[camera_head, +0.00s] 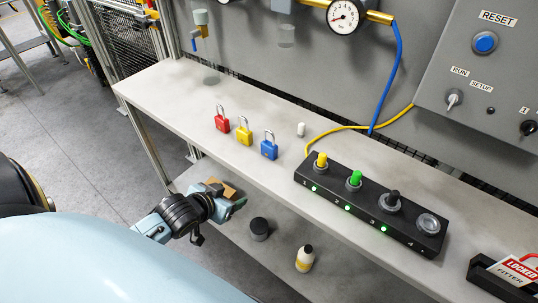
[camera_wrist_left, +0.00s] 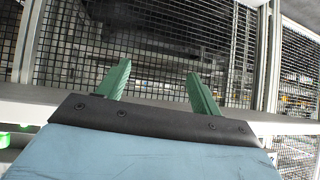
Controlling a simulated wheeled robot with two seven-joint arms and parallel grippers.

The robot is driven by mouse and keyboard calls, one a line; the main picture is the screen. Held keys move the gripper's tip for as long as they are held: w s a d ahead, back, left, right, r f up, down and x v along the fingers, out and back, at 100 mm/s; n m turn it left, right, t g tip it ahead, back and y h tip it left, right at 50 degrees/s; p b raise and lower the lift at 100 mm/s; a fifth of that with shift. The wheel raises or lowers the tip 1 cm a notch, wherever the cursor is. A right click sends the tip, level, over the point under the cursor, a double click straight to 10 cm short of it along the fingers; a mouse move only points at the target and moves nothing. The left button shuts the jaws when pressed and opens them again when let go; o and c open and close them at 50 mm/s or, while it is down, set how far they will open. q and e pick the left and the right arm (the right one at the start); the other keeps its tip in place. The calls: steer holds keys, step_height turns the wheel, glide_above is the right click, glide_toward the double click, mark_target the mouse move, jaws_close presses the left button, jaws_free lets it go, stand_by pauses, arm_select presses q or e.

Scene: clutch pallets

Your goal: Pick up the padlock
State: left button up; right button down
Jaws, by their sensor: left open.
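Three padlocks stand in a slanting row on the grey shelf (camera_head: 175,85) in the head view: a red padlock (camera_head: 222,124), a yellow padlock (camera_head: 245,137) and a blue padlock (camera_head: 269,151). Their metal shackles point up. My left gripper (camera_head: 240,204) is below and in front of the shelf, apart from the padlocks. In the left wrist view its two green fingers (camera_wrist_left: 158,85) are spread with nothing between them. No padlock shows in that view. My right gripper is in neither view.
Right of the padlocks is a black box (camera_head: 372,208) with several coloured plugs. A yellow hose (camera_head: 345,127) and a small white cylinder (camera_head: 301,129) lie near the back. A dark jar (camera_head: 259,229) and a bottle (camera_head: 305,258) stand on the lower shelf. Mesh fencing (camera_wrist_left: 160,50) faces the left wrist.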

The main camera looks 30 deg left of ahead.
mark_target(266, 149)
arm_select(q)
steer(key=d+r+t+h+b, duration=0.2)
steer(key=d+r+t, duration=0.15)
steer(key=r, duration=1.15)
steer(key=shift+m, duration=0.4)
steer(key=b+x, duration=0.1)
steer(key=x, duration=0.1)
steer(key=b+x, duration=0.2)
steer(key=x, duration=0.1)
steer(key=b+x, duration=0.2)
steer(key=shift+w+d+r, duration=0.15)
steer(key=shift+w+d, duration=0.2)
steer(key=shift+w, duration=0.5)
steer(key=shift+w+f, duration=0.25)
steer(key=shift+f, duration=0.1)
steer(key=x, duration=0.2)
steer(key=b+x, duration=0.1)
steer(key=x, duration=0.1)
steer(key=shift+a+f, duration=0.1)
steer(key=shift+f, duration=0.2)
steer(key=shift+w, duration=0.15)
steer(key=c, duration=1.1)
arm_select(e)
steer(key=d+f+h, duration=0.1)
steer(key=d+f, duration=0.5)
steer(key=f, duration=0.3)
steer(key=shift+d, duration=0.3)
